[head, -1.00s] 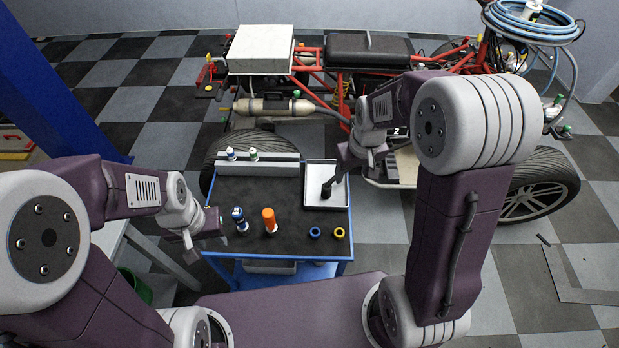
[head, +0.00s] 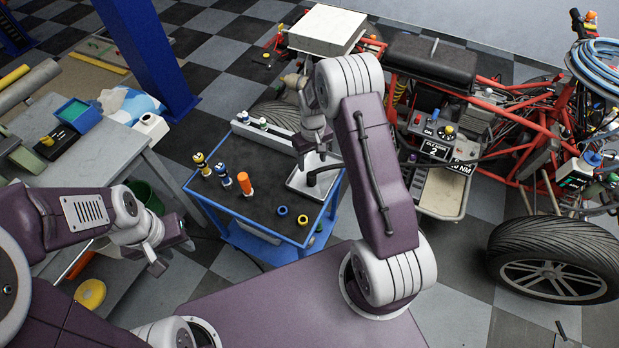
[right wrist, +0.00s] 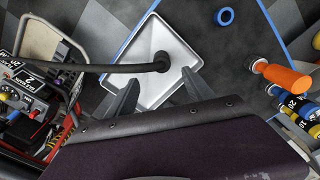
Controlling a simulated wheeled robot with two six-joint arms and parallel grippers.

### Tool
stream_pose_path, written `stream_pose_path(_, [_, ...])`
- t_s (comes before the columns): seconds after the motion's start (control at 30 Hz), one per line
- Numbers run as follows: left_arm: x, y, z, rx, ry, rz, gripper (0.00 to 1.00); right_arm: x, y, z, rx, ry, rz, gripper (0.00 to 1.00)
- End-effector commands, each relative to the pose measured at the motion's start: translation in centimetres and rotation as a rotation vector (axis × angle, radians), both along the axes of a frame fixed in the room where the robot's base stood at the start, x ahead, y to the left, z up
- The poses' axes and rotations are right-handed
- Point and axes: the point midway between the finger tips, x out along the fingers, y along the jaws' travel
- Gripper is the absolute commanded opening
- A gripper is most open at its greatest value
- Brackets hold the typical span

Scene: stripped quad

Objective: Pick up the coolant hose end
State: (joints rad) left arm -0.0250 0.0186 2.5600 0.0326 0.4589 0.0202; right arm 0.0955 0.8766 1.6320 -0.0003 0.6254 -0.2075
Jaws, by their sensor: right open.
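The coolant hose end (right wrist: 160,62) is a thick black collar on a black hose, upright in the white tray (right wrist: 187,50) in the right wrist view. The hose bends over and runs left out of the tray. In the head view the hose end (head: 312,179) shows in the tray, below my right gripper (head: 314,153). In the right wrist view my right gripper (right wrist: 160,92) is open, its two fingers apart on either side of the line to the hose end, with nothing between them. My left gripper (head: 172,256) is open and empty, left of the cart.
The blue cart (head: 240,208) carries an orange-handled tool (head: 244,183), several small bottles, a blue ring (head: 282,211) and a yellow ring (head: 303,220). A grey workbench (head: 110,150) stands left. The stripped quad (head: 430,62) stands behind and right, near my right arm.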

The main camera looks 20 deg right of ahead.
Motion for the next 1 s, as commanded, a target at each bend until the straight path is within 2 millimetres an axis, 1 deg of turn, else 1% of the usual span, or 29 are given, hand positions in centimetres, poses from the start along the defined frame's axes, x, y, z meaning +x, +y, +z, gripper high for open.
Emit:
stream_pose_path(0.17, [0.0, 0.0, 0.2, 0.0, 0.0, 0.0, 0.36, -0.3, -0.2, -0.5, 0.001, 0.009, -0.005, 0.61])
stream_pose_path(0.3, [0.0, 0.0, 0.5, 0.0, 0.0, 0.0, 0.36, -0.4, -0.1, -2.7, 0.002, 0.013, -0.005, 0.61])
stream_pose_path(0.37, [0.0, 0.0, 0.6, 0.0, 0.0, 0.0, 0.36, -0.4, -0.1, -3.5, 0.001, 0.011, -0.005, 0.61])
stream_pose_path(0.57, [0.0, 0.0, 0.7, 0.0, 0.0, 0.0, 0.36, -0.4, -0.1, -4.4, 0.001, 0.009, -0.005, 0.61])
stream_pose_path(0.7, [0.0, 0.0, 1.4, 0.0, 0.0, 0.0, 0.36, -1.0, 0.2, -6.8, 0.002, 0.013, -0.004, 0.61])
stream_pose_path(0.8, [0.0, 0.0, 1.3, 0.0, 0.0, 0.0, 0.36, -0.9, 0.2, -8.5, 0.001, 0.009, -0.005, 0.61])
stream_pose_path(0.9, [0.0, 0.0, 1.3, 0.0, 0.0, 0.0, 0.36, -0.9, 0.2, -9.2, 0.001, 0.008, -0.005, 0.61])
stream_pose_path(1.0, [0.0, 0.0, 1.3, 0.0, 0.0, 0.0, 0.36, -0.9, 0.2, -9.3, 0.001, 0.008, -0.005, 0.61])
